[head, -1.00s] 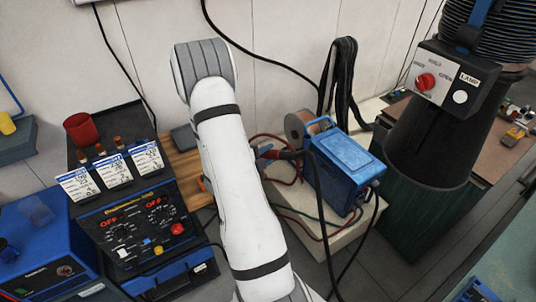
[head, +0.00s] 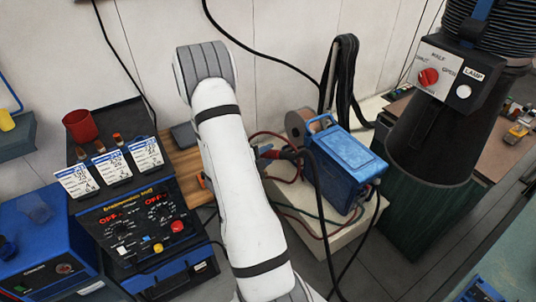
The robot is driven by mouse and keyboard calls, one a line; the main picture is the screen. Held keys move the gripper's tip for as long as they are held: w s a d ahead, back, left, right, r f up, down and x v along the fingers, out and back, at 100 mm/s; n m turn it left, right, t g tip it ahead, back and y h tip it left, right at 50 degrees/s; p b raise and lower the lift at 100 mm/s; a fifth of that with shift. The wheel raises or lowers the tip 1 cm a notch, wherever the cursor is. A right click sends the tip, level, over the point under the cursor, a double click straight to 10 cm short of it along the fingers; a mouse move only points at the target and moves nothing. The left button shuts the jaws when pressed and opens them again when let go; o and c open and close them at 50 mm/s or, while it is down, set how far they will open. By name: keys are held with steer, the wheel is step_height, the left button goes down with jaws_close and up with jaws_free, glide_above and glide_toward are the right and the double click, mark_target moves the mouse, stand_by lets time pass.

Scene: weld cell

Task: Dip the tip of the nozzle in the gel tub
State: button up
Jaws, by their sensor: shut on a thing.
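My white arm (head: 232,185) runs up the middle of the head view and bends at a grey-capped joint. I cannot make out the nozzle. No tub is clearly identifiable as the gel tub. A red open-topped cup (head: 80,126) stands at the back left, on the dark surface behind the control box, and its contents do not show.
A control box (head: 145,225) with dials and three cards stands left of my arm. A blue machine (head: 345,158) with cables sits on a pale block to the right. A black hood with a switch panel (head: 436,78) stands farther right. Cables loop across the floor.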

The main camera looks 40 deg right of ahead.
steer(key=shift+r, duration=0.15)
step_height(320, 180, up, 8)
steer(key=s+a+p, duration=0.1)
steer(key=s+p, duration=0.1)
steer(key=p, duration=0.5)
steer(key=shift+s+a, duration=0.25)
steer(key=shift+s, duration=0.15)
steer(key=shift+r, duration=0.1)
